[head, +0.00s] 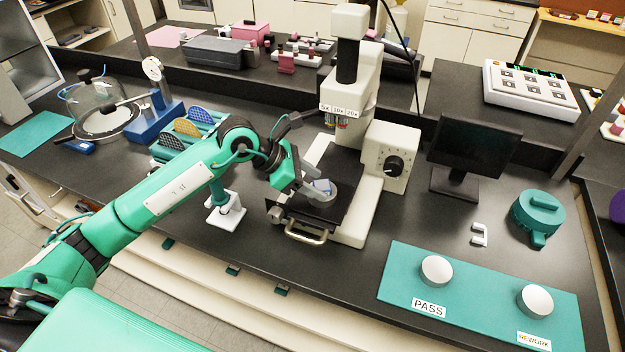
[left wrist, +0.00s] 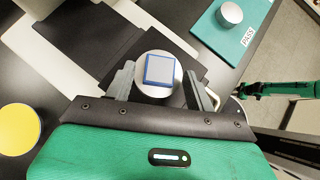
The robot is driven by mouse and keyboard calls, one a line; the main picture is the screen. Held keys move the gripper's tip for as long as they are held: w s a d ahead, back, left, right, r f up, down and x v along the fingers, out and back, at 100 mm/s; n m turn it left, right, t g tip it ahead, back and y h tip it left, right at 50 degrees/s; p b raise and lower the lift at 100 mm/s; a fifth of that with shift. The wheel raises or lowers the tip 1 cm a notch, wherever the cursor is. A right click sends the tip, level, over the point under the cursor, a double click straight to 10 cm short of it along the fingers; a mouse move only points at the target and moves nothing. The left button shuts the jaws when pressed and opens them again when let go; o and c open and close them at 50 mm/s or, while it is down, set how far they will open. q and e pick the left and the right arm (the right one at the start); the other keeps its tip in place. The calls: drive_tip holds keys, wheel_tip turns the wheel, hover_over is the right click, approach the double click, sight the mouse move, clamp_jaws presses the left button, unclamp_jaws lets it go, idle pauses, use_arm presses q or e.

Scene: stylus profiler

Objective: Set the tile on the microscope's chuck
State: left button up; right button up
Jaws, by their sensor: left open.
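The tile (head: 322,186), blue-edged with a pale grey face, lies on the round silver chuck (head: 331,198) of the white microscope (head: 349,110). In the left wrist view the tile (left wrist: 160,69) sits within the chuck's disc, and the chuck (left wrist: 157,91) shows around it. My left gripper (head: 318,187) is at the chuck. In the left wrist view its two grey fingers (left wrist: 163,88) stand apart on either side of the chuck and tile, with gaps beside the tile. My right gripper (left wrist: 241,91) seems to be the small dark end of a green arm at the right; its fingers are unclear.
The microscope's objectives (head: 338,120) hang above and behind the chuck. A teal mat (head: 480,297) with PASS and REWORK pedestals lies at the right. A monitor (head: 472,148) and a teal lidded container (head: 538,213) stand behind it. A rack of coloured discs (head: 187,128) stands left of the microscope.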

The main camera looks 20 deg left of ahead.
sight(320, 185)
use_arm(q)
drive_tip(key=shift+v, duration=3.5)
drive_tip(key=b+v, duration=0.4)
drive_tip(key=v, duration=0.9)
drive_tip(key=shift+s+a+r, duration=0.2)
drive_tip(key=shift+r, duration=0.1)
drive_tip(key=shift+f, duration=0.1)
